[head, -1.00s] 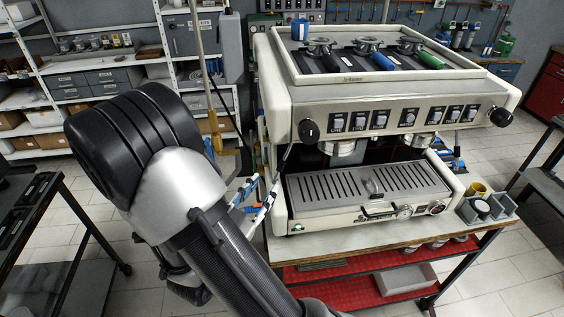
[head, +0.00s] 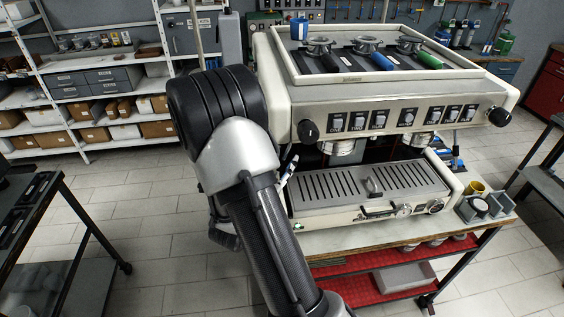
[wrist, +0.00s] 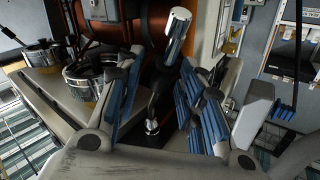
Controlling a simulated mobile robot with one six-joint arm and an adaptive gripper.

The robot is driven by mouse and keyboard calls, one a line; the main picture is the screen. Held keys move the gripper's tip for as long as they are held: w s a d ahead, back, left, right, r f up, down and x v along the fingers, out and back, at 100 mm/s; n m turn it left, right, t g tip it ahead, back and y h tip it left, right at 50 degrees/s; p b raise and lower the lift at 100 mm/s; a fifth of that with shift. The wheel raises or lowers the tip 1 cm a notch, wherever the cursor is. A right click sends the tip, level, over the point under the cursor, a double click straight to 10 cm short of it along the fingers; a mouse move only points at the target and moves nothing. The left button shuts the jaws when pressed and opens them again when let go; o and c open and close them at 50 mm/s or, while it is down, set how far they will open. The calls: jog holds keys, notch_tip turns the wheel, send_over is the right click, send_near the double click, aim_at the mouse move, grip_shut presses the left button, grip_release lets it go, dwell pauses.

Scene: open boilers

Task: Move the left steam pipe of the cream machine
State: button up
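The cream machine (head: 400,95) stands on a bench in the head view, right of my arm. In the wrist view, the steam pipe (wrist: 178,32), with a bright metal section and a dark lower part, shows between my fingers. A small metal tip (wrist: 152,126) shows lower down, nearer my palm. My gripper (wrist: 162,70) is open, with a blue-padded finger on either side of the pipe. I cannot tell whether either pad touches it. In the head view my arm hides most of the gripper and the left side of the machine.
Two metal group heads (wrist: 88,78) show at the left of the wrist view, close to the left finger. The drip tray (head: 365,190) lies at the machine's front. Shelves (head: 95,100) stand behind at the left, and the floor (head: 160,220) between is clear.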

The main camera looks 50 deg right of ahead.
jog(key=shift+c, duration=0.5)
grip_shut()
jog(key=shift+s+n+t+b, duration=0.1)
jog(key=shift+n+t+b, duration=0.2)
jog(key=shift+s+t, duration=0.1)
jog(key=shift+t, duration=0.2)
jog(key=s+n+t+y, duration=0.1)
jog(key=n+t+y, duration=0.3)
jog(key=n+y, duration=0.1)
jog(key=s+d+n+t+y, duration=0.1)
jog(key=n+t+y, duration=0.3)
jog(key=y, duration=0.4)
jog(key=s+d+n+t+y+p, duration=0.1)
jog(key=n+t+y, duration=0.3)
jog(key=n+y, duration=0.3)
jog(key=shift+s+d, duration=0.25)
jog(key=shift+n+y, duration=0.3)
